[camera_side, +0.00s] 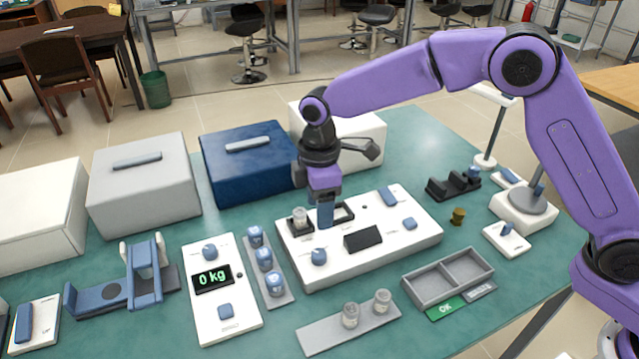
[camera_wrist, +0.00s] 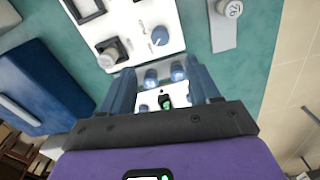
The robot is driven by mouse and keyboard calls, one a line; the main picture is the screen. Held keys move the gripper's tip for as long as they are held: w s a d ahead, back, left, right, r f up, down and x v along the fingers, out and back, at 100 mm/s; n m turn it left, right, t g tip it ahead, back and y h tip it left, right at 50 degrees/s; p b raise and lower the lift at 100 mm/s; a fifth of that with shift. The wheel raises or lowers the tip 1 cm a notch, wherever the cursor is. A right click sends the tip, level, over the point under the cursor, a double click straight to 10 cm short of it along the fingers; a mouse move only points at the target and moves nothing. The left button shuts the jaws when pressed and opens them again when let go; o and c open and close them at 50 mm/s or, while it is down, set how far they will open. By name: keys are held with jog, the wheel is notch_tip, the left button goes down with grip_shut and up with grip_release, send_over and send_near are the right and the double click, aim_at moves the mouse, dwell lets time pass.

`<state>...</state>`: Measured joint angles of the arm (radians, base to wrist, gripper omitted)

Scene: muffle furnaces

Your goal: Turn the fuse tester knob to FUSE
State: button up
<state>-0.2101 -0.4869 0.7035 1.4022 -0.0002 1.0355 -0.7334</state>
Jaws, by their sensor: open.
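The white panel that looks like the fuse tester (camera_side: 290,278) lies on the green bench, and part of it shows at the top of the wrist view (camera_wrist: 135,10). Its blue round knob (camera_side: 318,257) is at the front left corner, and shows in the wrist view (camera_wrist: 160,36). The knob's labels and setting are too small to read. A small clear cylinder (camera_side: 300,216) stands in the left dark socket behind the knob. My gripper (camera_side: 326,222) is open, pointing down over the panel, behind the knob and apart from it. No object shows between the fingers.
A scale reading 0 kg (camera_side: 222,305) and a rack of blue-topped weights (camera_side: 275,282) stand left of the panel. A grey two-part tray (camera_side: 432,285) is at front right. White, blue and grey boxes, including the blue one (camera_side: 248,165), line the back.

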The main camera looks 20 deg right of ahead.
notch_tip(320, 180, up, 5)
jog(key=shift+f, duration=0.1)
dwell(0.6)
jog(key=s+d+m, duration=0.2)
jog(key=s+d, duration=1.1)
jog(key=s, duration=0.2)
jog(key=s+d+r+m, duration=0.1)
jog(key=s+d, duration=1.2)
jog(key=s, duration=0.3)
jog(key=shift+s+d+m, duration=0.3)
jog(key=shift+m, duration=0.1)
